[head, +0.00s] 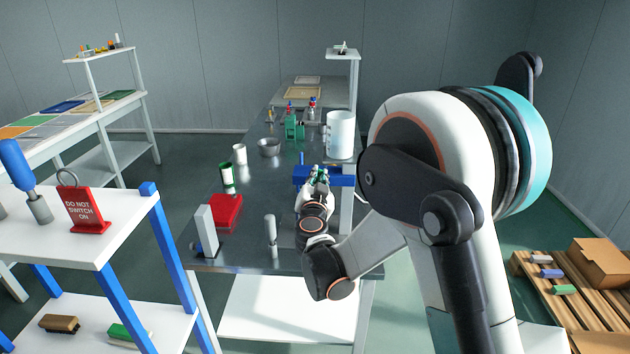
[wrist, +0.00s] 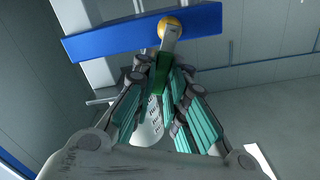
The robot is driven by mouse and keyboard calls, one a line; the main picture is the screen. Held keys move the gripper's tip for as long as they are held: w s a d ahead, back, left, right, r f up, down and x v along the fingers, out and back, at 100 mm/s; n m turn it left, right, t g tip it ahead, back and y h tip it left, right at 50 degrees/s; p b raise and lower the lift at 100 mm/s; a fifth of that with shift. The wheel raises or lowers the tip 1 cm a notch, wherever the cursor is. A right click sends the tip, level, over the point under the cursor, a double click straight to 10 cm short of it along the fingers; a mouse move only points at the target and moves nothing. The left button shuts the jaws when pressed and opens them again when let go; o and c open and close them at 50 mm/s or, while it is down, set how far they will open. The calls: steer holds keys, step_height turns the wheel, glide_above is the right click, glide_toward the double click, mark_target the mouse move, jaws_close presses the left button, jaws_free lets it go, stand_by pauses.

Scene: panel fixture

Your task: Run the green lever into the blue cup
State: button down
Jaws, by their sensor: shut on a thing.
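The green lever (wrist: 162,78) shows in the wrist view as a green grip on a grey shank, which runs up to a round yellow pivot. The pivot sits on the front of a long blue bar-shaped fixture (wrist: 100,38). My gripper (wrist: 161,74) is shut on the lever's green part, with a finger on either side. In the head view my gripper (head: 321,172) is in front of the blue fixture (head: 342,181) and covers the lever. I cannot make out a separate blue cup in either view.
A tall white jug (head: 340,135) stands behind the blue fixture.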

steer(key=c, duration=1.6)
jaws_free()
steer(key=s, duration=1.2)
steer(key=shift+a, duration=0.2)
